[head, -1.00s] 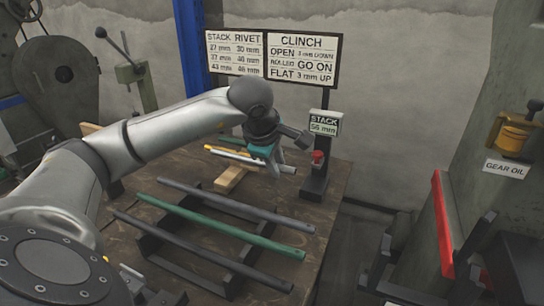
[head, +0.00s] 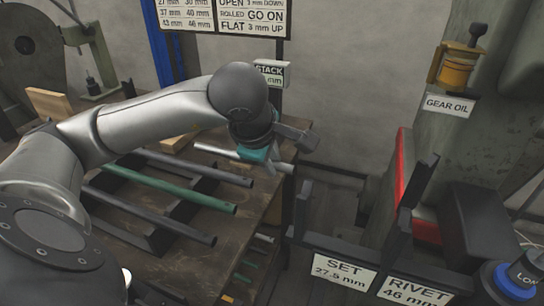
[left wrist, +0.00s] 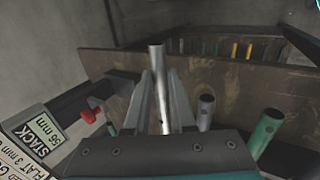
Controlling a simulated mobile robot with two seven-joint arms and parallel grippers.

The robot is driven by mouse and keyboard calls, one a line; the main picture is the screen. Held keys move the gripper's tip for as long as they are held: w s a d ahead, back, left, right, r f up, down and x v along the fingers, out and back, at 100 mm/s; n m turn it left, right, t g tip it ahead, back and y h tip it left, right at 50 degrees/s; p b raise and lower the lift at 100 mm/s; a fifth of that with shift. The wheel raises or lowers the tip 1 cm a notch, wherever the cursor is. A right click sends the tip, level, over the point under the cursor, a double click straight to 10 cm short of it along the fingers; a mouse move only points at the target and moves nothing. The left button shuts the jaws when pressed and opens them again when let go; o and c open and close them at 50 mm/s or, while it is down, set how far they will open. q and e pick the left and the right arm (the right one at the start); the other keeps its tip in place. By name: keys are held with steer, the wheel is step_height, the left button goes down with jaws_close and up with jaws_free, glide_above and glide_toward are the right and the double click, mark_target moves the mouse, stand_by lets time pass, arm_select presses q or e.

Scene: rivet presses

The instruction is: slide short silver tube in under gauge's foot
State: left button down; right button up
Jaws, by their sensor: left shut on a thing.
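My left gripper (head: 272,158) is shut on a short silver tube (head: 218,151), which sticks out on both sides of it near the table's right edge. In the left wrist view the tube (left wrist: 157,75) stands between the two fingers (left wrist: 161,85). The gauge (head: 272,73) stands just behind my gripper with its lit sign partly covered. My arm hides its foot in the head view. In the left wrist view the gauge's sign, reading STACK 56 mm (left wrist: 38,141), is at the left, with a red knob (left wrist: 92,113) beside it. The tube looks apart from the gauge.
A dark rack on the table (head: 140,235) bears dark tubes (head: 150,222) and a green tube (head: 170,187). A wooden block (head: 180,140) lies behind them.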

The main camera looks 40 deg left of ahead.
stand_by(0.4)
arm_select(q)
steer(key=w+a, duration=0.1)
steer(key=w, duration=0.2)
steer(key=w+a, duration=0.1)
steer(key=w, duration=0.2)
steer(key=w+a+f, duration=0.1)
steer(key=w, duration=0.2)
steer(key=shift+w, duration=0.35)
steer(key=shift+w+a+f, duration=0.1)
steer(key=shift+w+a, duration=0.1)
steer(key=shift+w, duration=0.25)
steer(key=shift+w+a, duration=0.2)
steer(key=shift+w, duration=0.25)
arm_select(e)
steer(key=shift+s+f, duration=0.2)
steer(key=shift+f, duration=0.25)
arm_select(q)
steer(key=shift+f, duration=0.35)
arm_select(e)
steer(key=shift+s+f, duration=0.1)
steer(key=shift+f, duration=0.15)
arm_select(q)
steer(key=c, duration=0.7)
jaws_free()
arm_select(e)
steer(key=shift+r, duration=0.1)
